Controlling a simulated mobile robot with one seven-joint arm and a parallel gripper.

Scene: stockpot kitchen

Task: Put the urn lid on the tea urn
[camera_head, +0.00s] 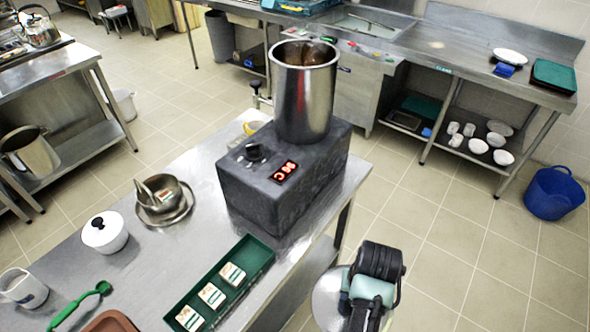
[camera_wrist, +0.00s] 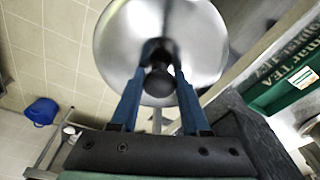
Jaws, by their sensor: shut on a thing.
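The tea urn (camera_head: 304,95) is an open steel cylinder standing upright on a dark grey base block (camera_head: 285,180) with a red display, on the steel table. The urn lid (camera_wrist: 190,30) is a round steel disc with a black knob (camera_wrist: 158,82). In the wrist view my gripper (camera_wrist: 160,75) is shut on that knob, its blue fingers on either side. In the head view the lid (camera_head: 328,300) shows partly behind my gripper (camera_head: 350,295), low in the picture, off the table's right edge and apart from the urn. The fingertips are mostly hidden there.
A green tray (camera_head: 240,262) with tea boxes lies in front of the urn's base. Open floor lies right of the table, with a blue bucket (camera_head: 554,195).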

